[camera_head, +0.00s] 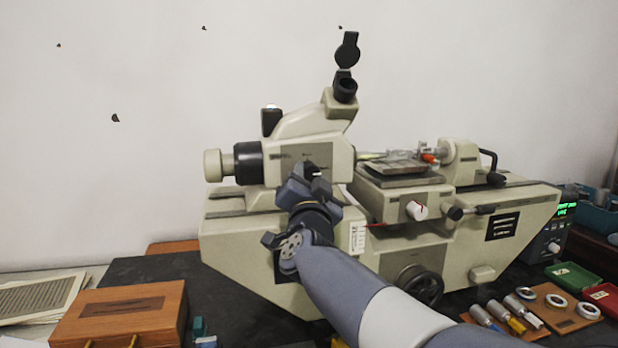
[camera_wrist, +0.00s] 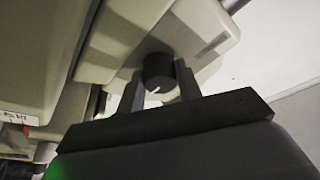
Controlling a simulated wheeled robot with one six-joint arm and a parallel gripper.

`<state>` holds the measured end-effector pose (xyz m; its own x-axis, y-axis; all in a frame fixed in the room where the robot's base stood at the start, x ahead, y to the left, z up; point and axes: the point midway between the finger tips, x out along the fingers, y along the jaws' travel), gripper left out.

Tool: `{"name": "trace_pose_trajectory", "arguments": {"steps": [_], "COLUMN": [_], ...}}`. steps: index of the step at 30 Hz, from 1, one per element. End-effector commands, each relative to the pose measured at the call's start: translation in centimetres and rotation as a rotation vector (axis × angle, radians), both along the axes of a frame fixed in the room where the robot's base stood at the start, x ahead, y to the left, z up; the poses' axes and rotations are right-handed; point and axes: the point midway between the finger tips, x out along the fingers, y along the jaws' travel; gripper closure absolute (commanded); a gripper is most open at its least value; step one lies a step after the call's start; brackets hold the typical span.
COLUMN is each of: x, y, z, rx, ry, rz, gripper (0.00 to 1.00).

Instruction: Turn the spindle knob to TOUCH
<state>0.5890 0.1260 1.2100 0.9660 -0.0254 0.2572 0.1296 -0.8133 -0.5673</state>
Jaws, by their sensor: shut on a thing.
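A round black knob (camera_wrist: 157,66) with a short white pointer line sits on the beige measuring machine (camera_wrist: 208,28). In the wrist view my gripper (camera_wrist: 160,78) has one finger on each side of the knob and is shut on it. The white line points to the lower side of the knob in that view. In the head view my gripper (camera_head: 312,178) is at the front of the machine's left half, below the eyepiece column, and hides most of the knob. I cannot read any TOUCH marking around it.
A white knob (camera_head: 417,210) with a red mark and a black handwheel (camera_head: 420,286) are right of my arm. A wooden box (camera_head: 122,312) stands at the lower left. Rings on a wooden board (camera_head: 567,322), a green tray (camera_head: 574,277) and a red tray (camera_head: 604,296) lie at the right.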

Motion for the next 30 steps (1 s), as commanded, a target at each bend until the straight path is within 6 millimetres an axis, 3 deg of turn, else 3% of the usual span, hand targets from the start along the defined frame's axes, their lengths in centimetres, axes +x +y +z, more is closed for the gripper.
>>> {"name": "trace_pose_trajectory", "arguments": {"steps": [5,6,8,19,30], "x": [0.0,0.0,0.0,-0.8,-7.2], "y": [0.0,0.0,0.0,0.1,0.3], "z": [-0.2,-0.2,-0.1,-0.2,-1.9], "rx": [0.001,0.001,0.000,0.000,0.002], "ry": [0.004,0.003,0.002,0.000,0.000], "rz": [0.000,0.000,0.000,0.002,0.003], "gripper": [0.89,0.63,0.58,0.57,0.57]}}
